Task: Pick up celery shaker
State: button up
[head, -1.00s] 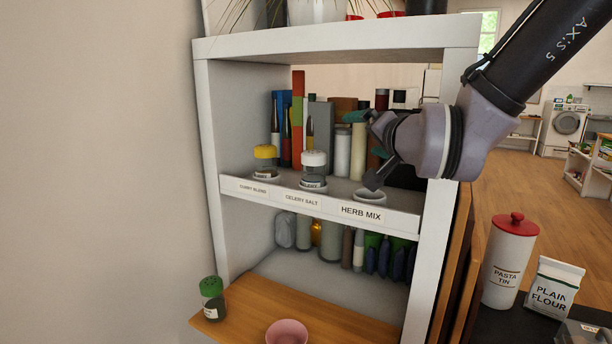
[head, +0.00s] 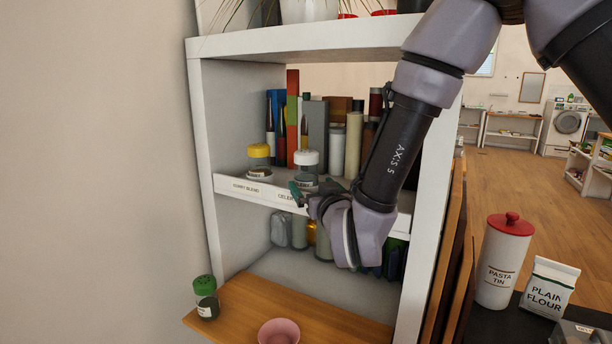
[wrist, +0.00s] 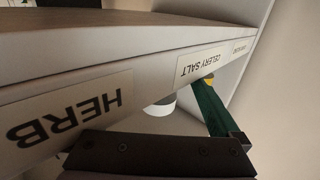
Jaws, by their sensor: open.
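The celery shaker (head: 306,158), a clear jar with a white lid, stands upright on the middle shelf above the CELERY SALT label, which my gripper partly covers. In the wrist view, whose labels are upside down, a white round thing (wrist: 160,106) that looks like its lid shows past the shelf edge. The CELERY SALT label (wrist: 202,65) shows there too. My gripper (head: 306,193) is open and empty, at the shelf's front edge just in front of and below the shaker. A green finger (wrist: 210,108) shows in the wrist view. I cannot tell whether it touches the shelf edge.
A yellow-lidded shaker (head: 259,160) stands left of the celery shaker. A green-lidded shaker (head: 206,297) and a pink bowl (head: 279,332) are on the wooden board (head: 250,301) below. Books and bottles stand behind. My arm hides the HERB MIX spot in the head view.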

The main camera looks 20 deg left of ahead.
aim_at(306, 177)
jog(key=x, duration=0.5)
jog(key=shift+a+r, duration=0.15)
jog(key=shift+r, duration=0.2)
jog(key=shift+c, duration=0.3)
jog(key=c, duration=1.4)
